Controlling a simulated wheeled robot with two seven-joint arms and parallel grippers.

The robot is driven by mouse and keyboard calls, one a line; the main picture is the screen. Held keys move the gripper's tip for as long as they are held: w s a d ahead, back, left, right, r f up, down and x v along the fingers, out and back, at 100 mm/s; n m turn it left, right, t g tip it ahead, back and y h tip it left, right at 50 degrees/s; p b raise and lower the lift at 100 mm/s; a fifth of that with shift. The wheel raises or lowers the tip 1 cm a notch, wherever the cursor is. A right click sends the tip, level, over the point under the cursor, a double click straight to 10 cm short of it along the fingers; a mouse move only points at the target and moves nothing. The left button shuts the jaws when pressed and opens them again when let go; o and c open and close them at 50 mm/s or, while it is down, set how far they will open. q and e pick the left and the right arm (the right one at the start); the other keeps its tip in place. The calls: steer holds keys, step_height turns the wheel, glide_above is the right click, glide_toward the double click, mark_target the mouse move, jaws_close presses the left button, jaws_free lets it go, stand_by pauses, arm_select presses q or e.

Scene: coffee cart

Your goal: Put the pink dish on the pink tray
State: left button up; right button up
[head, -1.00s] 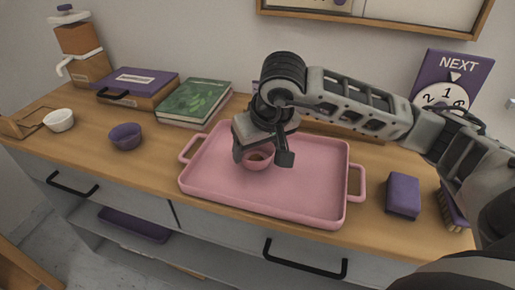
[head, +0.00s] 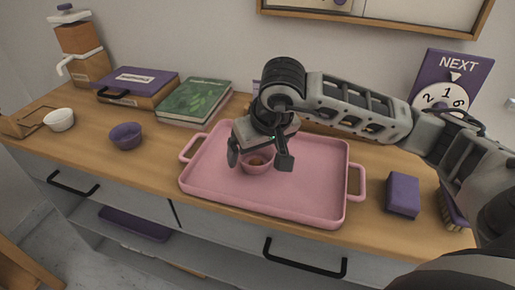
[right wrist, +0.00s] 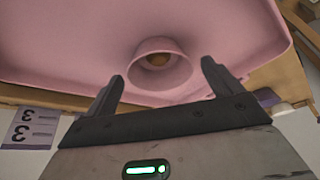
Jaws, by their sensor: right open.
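The pink dish (head: 257,166) is on the pink tray (head: 300,199), in its left-middle part in the head view, with something brownish inside. It also shows in the right wrist view as the pink dish (right wrist: 158,78) against the tray (right wrist: 70,45). My right gripper (head: 260,160) is open around the dish, with a finger on either side. In the right wrist view there is a gap between the dish and both fingertips (right wrist: 162,78). My left gripper is not in view.
A purple bowl (head: 126,137) and a white bowl (head: 60,120) stand left of the tray. A green book (head: 195,101) and a purple-topped box (head: 137,82) lie behind. A purple block (head: 403,195) and a brush (head: 453,212) are at right.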

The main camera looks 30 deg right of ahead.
steer(key=v, duration=1.1)
steer(key=shift+r, duration=0.25)
steer(key=shift+s+f, duration=0.1)
steer(key=shift+s, duration=0.15)
